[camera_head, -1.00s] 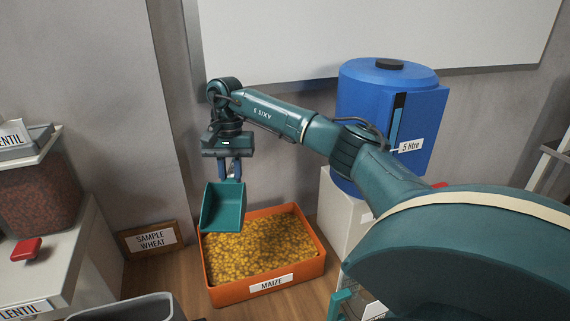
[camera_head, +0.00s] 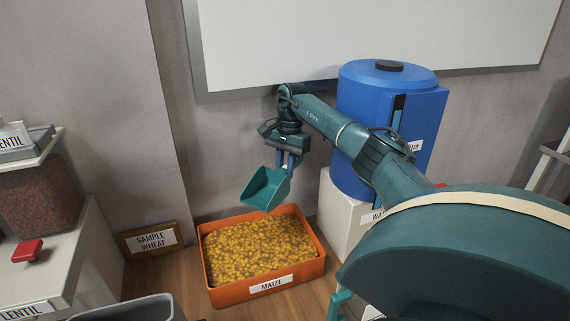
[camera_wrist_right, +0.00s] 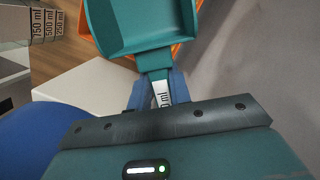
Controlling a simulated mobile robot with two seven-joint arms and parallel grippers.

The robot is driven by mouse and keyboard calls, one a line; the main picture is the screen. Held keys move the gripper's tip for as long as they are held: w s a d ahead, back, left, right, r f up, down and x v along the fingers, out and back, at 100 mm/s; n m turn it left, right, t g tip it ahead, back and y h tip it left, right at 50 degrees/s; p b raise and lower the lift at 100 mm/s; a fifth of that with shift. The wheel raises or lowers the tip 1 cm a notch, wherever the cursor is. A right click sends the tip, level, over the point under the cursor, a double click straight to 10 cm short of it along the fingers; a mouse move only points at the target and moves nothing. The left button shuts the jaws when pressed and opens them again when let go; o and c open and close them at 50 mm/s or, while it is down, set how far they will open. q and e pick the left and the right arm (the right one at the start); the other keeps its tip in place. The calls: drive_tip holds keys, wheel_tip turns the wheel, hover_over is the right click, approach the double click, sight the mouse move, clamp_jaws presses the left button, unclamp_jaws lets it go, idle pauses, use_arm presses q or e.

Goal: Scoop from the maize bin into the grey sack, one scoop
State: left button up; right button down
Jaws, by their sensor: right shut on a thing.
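The maize bin (camera_head: 311,269) is an orange tray of yellow kernels on the wooden floor, labelled MAIZE. My right gripper (camera_head: 289,163) is shut on a teal scoop (camera_head: 266,190), above the bin's back right part. The scoop is tilted and looks empty. In the right wrist view my right gripper (camera_wrist_right: 160,90) holds the handle of the scoop (camera_wrist_right: 130,25), with the orange bin (camera_wrist_right: 184,47) partly hidden behind it. The grey sack is not clearly identifiable; a grey open-topped container (camera_head: 130,308) is cut off at the bottom left. My left gripper is out of view.
A blue tank (camera_head: 360,110) on a white block (camera_head: 342,215) stands right of the bin. A SAMPLE WHEAT sign (camera_head: 152,241) leans left of it. A lentil dispenser (camera_head: 40,195) stands far left. The wall and whiteboard (camera_head: 370,40) are close behind.

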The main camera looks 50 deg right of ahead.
sight(276, 173)
idle(0.3)
drive_tip(key=shift+s+a+f+h, duration=0.15)
drive_tip(key=shift+a+f+h, duration=0.45)
drive_tip(key=shift+h, duration=0.4)
drive_tip(key=shift+a+t+h, duration=0.2)
drive_tip(key=shift+t+h, duration=0.1)
drive_tip(key=shift+h, duration=0.1)
drive_tip(key=a+r+h, duration=0.2)
drive_tip(key=a+h, duration=0.1)
drive_tip(key=shift+s+r+h, duration=0.15)
drive_tip(key=shift+r+h, duration=0.15)
drive_tip(key=shift+s+a+r+t+h, duration=0.1)
drive_tip(key=shift+a+r+t+h, duration=0.25)
drive_tip(key=shift+a+h, duration=0.25)
drive_tip(key=shift+s+a+r+t+h, duration=0.1)
drive_tip(key=shift+a+r+h, duration=0.35)
drive_tip(key=shift+a+h, duration=0.35)
drive_tip(key=shift+s+a+r+t+h, duration=0.1)
drive_tip(key=shift+a+r+t+h, duration=0.05)
drive_tip(key=shift+a+r+h, duration=0.6)
drive_tip(key=shift+s+a+r+t+h, duration=0.1)
drive_tip(key=shift+a+r+h, duration=0.1)
drive_tip(key=shift+a+h, duration=0.6)
drive_tip(key=shift+s+a, duration=0.1)
drive_tip(key=shift+a, duration=0.4)
